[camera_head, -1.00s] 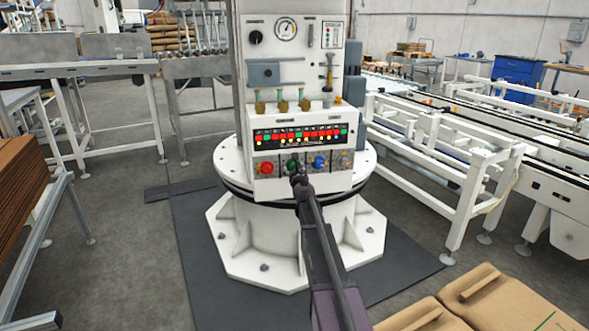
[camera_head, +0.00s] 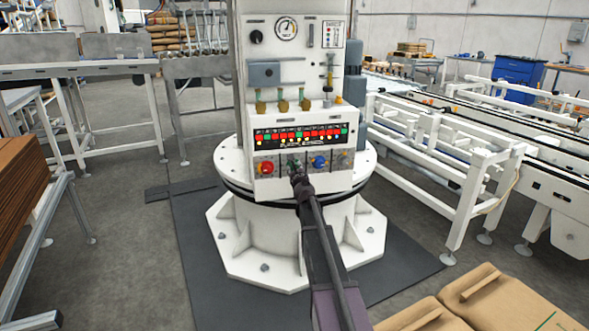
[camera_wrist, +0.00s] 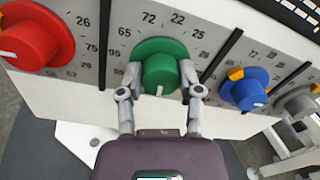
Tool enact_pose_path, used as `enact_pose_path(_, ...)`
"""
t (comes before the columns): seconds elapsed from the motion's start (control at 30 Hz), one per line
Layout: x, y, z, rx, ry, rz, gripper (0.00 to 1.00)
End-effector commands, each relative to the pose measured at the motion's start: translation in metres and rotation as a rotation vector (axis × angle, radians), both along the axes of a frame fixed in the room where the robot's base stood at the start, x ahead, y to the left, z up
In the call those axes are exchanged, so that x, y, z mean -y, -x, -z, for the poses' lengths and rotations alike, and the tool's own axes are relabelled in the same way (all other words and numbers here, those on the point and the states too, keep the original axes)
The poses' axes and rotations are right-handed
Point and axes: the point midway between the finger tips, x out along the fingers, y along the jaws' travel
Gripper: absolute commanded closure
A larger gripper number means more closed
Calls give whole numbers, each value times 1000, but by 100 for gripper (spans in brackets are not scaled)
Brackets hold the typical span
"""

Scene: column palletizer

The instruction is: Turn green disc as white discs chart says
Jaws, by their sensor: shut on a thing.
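The green disc (camera_wrist: 158,48) is a round knob on the white panel, ringed by printed numbers such as 72, 22, 25 and 65. Its white mark points down toward my gripper. My gripper (camera_wrist: 160,77) is shut on it, one finger on each side. In the head view my gripper (camera_head: 296,175) covers much of the green disc (camera_head: 293,163). A small chart with coloured dots (camera_head: 333,32) is at the panel's upper right, too small to read. The grey-white disc (camera_wrist: 297,102) sits at the right end of the knob row.
The red disc (camera_wrist: 35,38) is left of the green one and the blue disc (camera_wrist: 243,90) is right of it. Black strips (camera_wrist: 220,56) divide the knobs. A lit display (camera_head: 300,136) is above.

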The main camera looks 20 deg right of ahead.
Motion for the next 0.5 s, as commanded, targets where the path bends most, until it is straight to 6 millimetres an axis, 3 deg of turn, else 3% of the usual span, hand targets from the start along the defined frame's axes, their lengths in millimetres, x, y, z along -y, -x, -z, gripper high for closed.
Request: enact_pose_path(0.5,1,-2,1,-72,351,2,100)
